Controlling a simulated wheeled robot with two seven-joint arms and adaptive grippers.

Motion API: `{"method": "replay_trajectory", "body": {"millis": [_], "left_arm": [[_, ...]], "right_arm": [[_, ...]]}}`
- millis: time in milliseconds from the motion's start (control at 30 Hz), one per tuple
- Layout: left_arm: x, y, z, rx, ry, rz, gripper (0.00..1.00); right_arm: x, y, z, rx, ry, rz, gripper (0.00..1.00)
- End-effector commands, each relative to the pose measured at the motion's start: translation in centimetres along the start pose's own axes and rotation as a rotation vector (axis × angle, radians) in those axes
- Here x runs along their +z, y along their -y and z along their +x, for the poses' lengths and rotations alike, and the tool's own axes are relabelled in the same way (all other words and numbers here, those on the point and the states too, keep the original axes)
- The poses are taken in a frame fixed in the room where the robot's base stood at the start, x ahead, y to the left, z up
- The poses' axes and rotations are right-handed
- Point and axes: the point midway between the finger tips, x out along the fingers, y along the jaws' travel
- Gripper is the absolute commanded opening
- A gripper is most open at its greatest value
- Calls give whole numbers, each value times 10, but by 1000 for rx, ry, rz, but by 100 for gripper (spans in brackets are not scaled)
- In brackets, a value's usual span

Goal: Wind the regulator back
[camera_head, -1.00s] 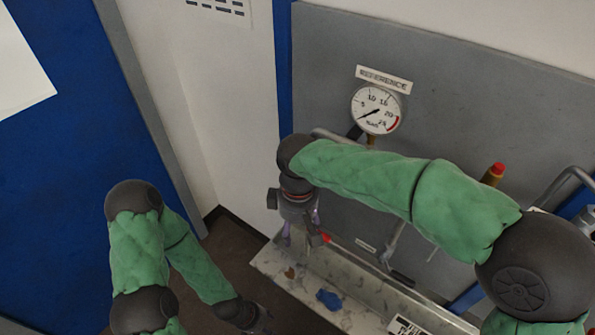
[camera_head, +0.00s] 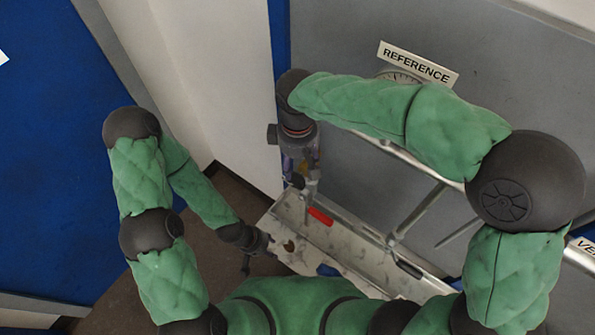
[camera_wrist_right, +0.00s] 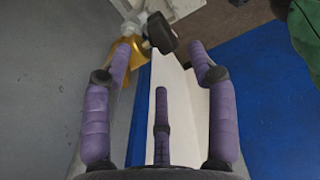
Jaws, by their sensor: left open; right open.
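A brass-coloured fitting (camera_wrist_right: 122,72) with a black knob (camera_wrist_right: 162,33) shows at the top of the right wrist view. I take it for the regulator, but cannot be sure. My right gripper (camera_wrist_right: 160,62) is open, its purple fingers spread. The knob lies just beyond the fingertips, with no visible grip on it. In the head view my right gripper (camera_head: 303,172) hangs in front of the grey panel, above the tray's left end, and hides what is behind it. My left gripper (camera_head: 254,252) is open and low, beside the tray, and looks empty.
A grey panel (camera_head: 520,120) carries a REFERENCE label (camera_head: 418,65) and a gauge (camera_head: 396,76) mostly hidden by my right arm. A metal tray (camera_head: 345,243) runs below, with a red handle (camera_head: 320,216) and pipework (camera_head: 420,212). Floor is clear at left.

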Motion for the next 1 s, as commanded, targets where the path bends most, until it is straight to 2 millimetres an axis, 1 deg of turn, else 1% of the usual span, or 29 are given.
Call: {"method": "replay_trajectory", "body": {"millis": [33, 200, 400, 533, 800, 833, 867, 900, 967, 1000], "left_arm": [[-1, 0, 1, 0, -1, 0, 46], [-1, 0, 2, 0, -2, 0, 46], [-1, 1, 2, 0, -2, 0, 46], [-1, 1, 2, 0, -2, 0, 46], [-1, 1, 2, 0, -2, 0, 46], [-1, 1, 2, 0, -2, 0, 46], [-1, 1, 2, 0, -2, 0, 46], [-1, 1, 2, 0, -2, 0, 46], [-1, 1, 2, 0, -2, 0, 46], [-1, 1, 2, 0, -2, 0, 46]], "right_arm": [[1, 0, 11, -2, 3, 1, 58], [1, 0, 39, -1, 3, 0, 58], [0, 0, 61, -1, 1, 0, 58], [0, 0, 66, 0, 1, 0, 58], [0, 0, 67, 0, 0, 0, 58], [0, 0, 67, 0, 0, 0, 52], [0, 0, 67, 0, 0, 0, 44], [0, 0, 67, 0, 0, 0, 33], [0, 0, 67, 0, 0, 0, 16], [0, 0, 67, 0, 0, 0, 4]]}}
